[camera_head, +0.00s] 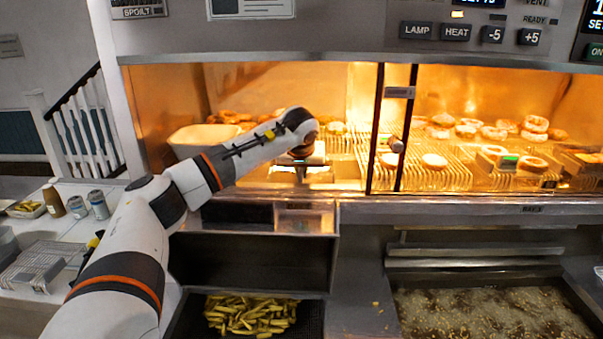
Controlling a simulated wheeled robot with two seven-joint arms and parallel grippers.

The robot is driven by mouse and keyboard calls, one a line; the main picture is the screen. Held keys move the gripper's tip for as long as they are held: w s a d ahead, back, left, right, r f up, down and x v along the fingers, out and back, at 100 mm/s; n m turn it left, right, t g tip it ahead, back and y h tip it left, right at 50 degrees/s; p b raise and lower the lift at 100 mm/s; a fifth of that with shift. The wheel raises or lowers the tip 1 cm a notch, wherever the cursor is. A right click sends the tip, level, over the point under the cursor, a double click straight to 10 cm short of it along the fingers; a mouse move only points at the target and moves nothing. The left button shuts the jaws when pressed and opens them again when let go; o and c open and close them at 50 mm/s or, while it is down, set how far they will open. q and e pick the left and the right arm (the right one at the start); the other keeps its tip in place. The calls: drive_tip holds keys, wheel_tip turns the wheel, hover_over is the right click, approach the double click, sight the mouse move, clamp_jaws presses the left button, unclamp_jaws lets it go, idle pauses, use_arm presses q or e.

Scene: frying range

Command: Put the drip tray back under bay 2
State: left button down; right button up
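My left arm reaches in from the left to the front of the lit warming cabinet. My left gripper (301,174) points down at the cabinet's front edge, and its fingers are small and partly hidden by the wrist. I cannot tell whether they are open or shut. Below it, a shallow metal tray-like piece (305,221) juts out at the counter edge above the left fryer well; it may be the drip tray, but I cannot tell for sure. I cannot tell whether the gripper touches it. My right gripper is out of view.
The cabinet holds doughnuts and buns on wire racks (455,178), with a white tub (203,138) at its left. Fries (250,314) lie in the left well; bubbling oil (490,312) fills the right one. Cans (98,204) and a wire basket (36,267) stand on the left counter.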

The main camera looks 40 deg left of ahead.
sight(301, 170)
use_arm(q)
drive_tip(key=shift+w+a+r+g+h+p, duration=0.1)
drive_tip(key=shift+w+r+g+h+p, duration=0.05)
drive_tip(key=shift+r+g+h+p, duration=0.65)
wheel_tip(301, 170, down, 3)
drive_tip(key=shift+p, duration=0.45)
drive_tip(key=shift+f, duration=0.45)
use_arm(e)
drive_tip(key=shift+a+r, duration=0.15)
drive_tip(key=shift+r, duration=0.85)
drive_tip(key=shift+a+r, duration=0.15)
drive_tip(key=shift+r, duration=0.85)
use_arm(q)
drive_tip(key=shift+f, duration=0.15)
drive_tip(key=c, duration=1.5)
unclamp_jaws()
